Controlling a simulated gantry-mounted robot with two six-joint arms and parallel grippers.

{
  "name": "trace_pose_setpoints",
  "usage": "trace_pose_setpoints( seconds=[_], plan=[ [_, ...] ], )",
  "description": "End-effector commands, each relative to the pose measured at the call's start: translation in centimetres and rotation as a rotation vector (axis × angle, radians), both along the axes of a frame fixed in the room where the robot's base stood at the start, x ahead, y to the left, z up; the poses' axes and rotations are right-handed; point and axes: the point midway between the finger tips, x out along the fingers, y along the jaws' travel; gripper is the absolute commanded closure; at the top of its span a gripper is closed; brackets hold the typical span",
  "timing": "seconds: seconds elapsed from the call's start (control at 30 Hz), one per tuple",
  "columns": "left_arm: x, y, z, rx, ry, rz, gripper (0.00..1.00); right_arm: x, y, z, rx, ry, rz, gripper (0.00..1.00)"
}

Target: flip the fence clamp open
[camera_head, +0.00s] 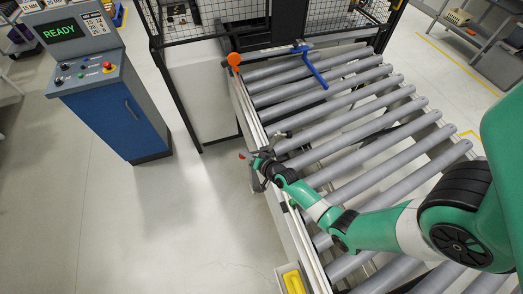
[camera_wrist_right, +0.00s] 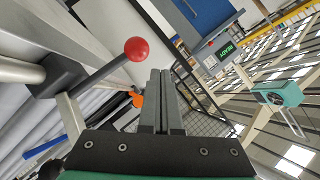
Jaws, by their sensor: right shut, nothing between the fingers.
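The fence clamp shows in the right wrist view as a dark lever (camera_wrist_right: 92,76) with a red ball knob (camera_wrist_right: 136,48), rising from a dark block (camera_wrist_right: 57,76) on the rail. In the head view its red knob (camera_head: 242,157) is small, at the left side of the roller conveyor; much of the clamp is hidden by my gripper. My right gripper (camera_head: 257,160) is at the clamp. Its fingers (camera_wrist_right: 160,75) are shut and empty, with the knob just left of the tips in the wrist view. I cannot tell whether they touch. My left gripper is not in view.
The roller conveyor (camera_head: 352,125) fills the right, edged by a metal fence rail (camera_head: 247,108). An orange knob (camera_head: 233,59) and a blue handle (camera_head: 312,68) stand farther back. A blue control cabinet (camera_head: 115,105) reads READY. Floor left of the rail is clear.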

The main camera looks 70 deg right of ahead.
Motion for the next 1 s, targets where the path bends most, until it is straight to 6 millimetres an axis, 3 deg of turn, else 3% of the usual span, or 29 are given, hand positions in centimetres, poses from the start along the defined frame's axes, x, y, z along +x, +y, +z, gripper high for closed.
trace_pose_setpoints(
  seconds=[0.03,0.07,0.27,0.53,1.0],
  plan=[
    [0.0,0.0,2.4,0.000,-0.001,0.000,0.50,0.0,0.1,2.5,-0.002,-0.003,0.002,1.00],
    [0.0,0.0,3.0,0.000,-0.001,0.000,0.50,-0.2,0.3,3.2,-0.003,-0.004,0.004,1.00],
    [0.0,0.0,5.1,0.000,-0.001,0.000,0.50,-3.2,3.5,5.3,-0.005,-0.005,0.004,1.00],
    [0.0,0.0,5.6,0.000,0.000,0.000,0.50,-5.4,6.0,7.1,-0.006,-0.008,0.003,1.00],
    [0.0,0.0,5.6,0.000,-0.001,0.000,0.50,-5.7,6.2,7.4,-0.007,-0.009,0.001,1.00]
  ],
)
